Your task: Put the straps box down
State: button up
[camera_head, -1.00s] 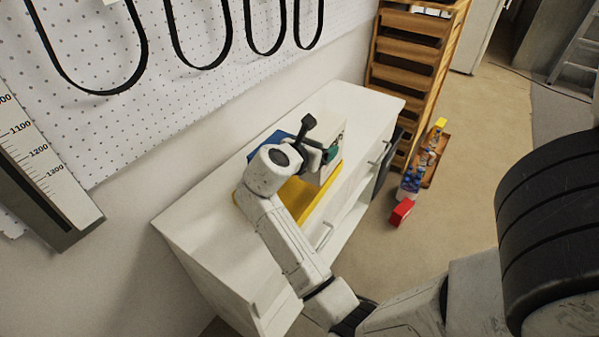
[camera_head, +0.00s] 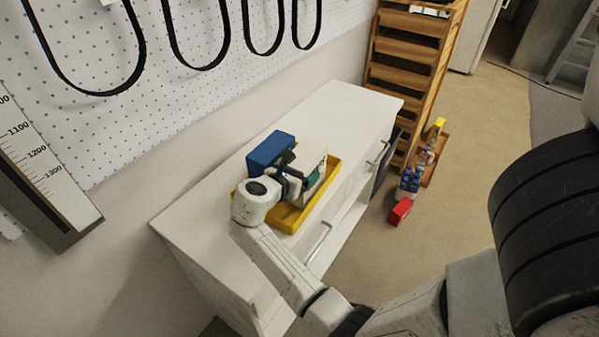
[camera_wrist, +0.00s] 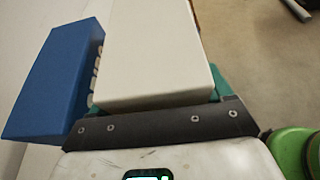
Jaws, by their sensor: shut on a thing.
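The straps box is a white, cream-coloured box (camera_head: 314,164) with dark lettering on one side. My gripper (camera_head: 300,179) is shut on it, with a teal finger pad against its side. In the wrist view the box (camera_wrist: 150,50) fills the middle, between the teal fingers of my gripper (camera_wrist: 158,103). In the head view the box is over the yellow tray (camera_head: 290,222) on the white cabinet. My gripper and wrist cover part of the tray. I cannot tell whether the box's underside touches the tray.
A blue box (camera_head: 268,150) stands beside the held box, on its left, and shows in the wrist view (camera_wrist: 55,80). The white cabinet top (camera_head: 345,108) is clear towards the wooden shelf rack (camera_head: 405,65).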

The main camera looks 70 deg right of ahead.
jog(key=shift+f, duration=0.1)
jog(key=o, duration=1.2)
jog(key=v, duration=1.2)
jog(key=shift+r+b, duration=0.25)
jog(key=shift+b, duration=0.15)
